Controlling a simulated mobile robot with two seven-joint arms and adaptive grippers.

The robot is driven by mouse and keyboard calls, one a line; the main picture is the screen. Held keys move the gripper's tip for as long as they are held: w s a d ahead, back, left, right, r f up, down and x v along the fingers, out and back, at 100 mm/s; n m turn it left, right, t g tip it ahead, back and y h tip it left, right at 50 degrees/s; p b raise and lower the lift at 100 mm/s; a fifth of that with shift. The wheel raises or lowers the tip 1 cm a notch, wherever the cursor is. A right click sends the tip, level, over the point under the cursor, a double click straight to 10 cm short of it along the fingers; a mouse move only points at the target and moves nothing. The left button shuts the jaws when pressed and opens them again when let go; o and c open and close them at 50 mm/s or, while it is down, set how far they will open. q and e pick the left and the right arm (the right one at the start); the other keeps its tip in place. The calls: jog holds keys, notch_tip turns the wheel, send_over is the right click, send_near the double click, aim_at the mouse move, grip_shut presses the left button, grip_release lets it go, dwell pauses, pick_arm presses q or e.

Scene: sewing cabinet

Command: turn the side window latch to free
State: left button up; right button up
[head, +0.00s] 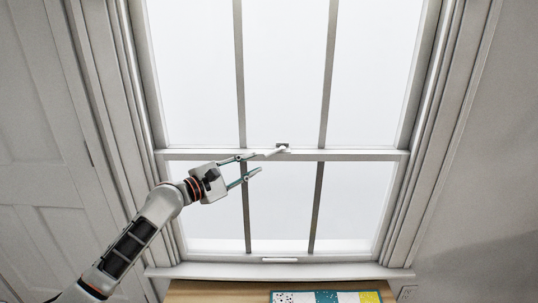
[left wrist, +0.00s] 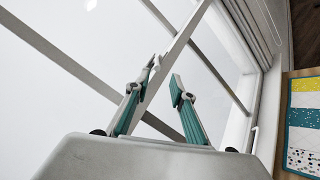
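The window latch (head: 278,149) is a small light lever on a dark mount. It sits at the middle of the window's horizontal meeting rail (head: 350,155), and its lever points down and left. My left gripper (head: 257,163) is just left of and below the latch, its teal fingers spread with a gap between them. One fingertip looks very near the lever's end; I cannot tell whether they touch. In the left wrist view the open fingers (left wrist: 165,78) reach toward the rail, with nothing clearly held between them. My right gripper is not in view.
Vertical bars (head: 241,70) divide the bright panes. A white handle (head: 280,260) is on the bottom rail, above the sill (head: 215,271). Below is a wooden top (head: 215,292) with a colourful patchwork cloth (head: 325,297). A panelled door (head: 40,130) is at left.

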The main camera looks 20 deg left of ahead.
aim_at(269, 154)
pick_arm(q)
jog(key=x, duration=0.5)
jog(key=b+x, duration=0.1)
jog(key=x, duration=0.1)
jog(key=shift+w+d+r, duration=0.15)
jog(key=shift+w+r, duration=0.1)
jog(key=shift+w, duration=0.15)
grip_shut()
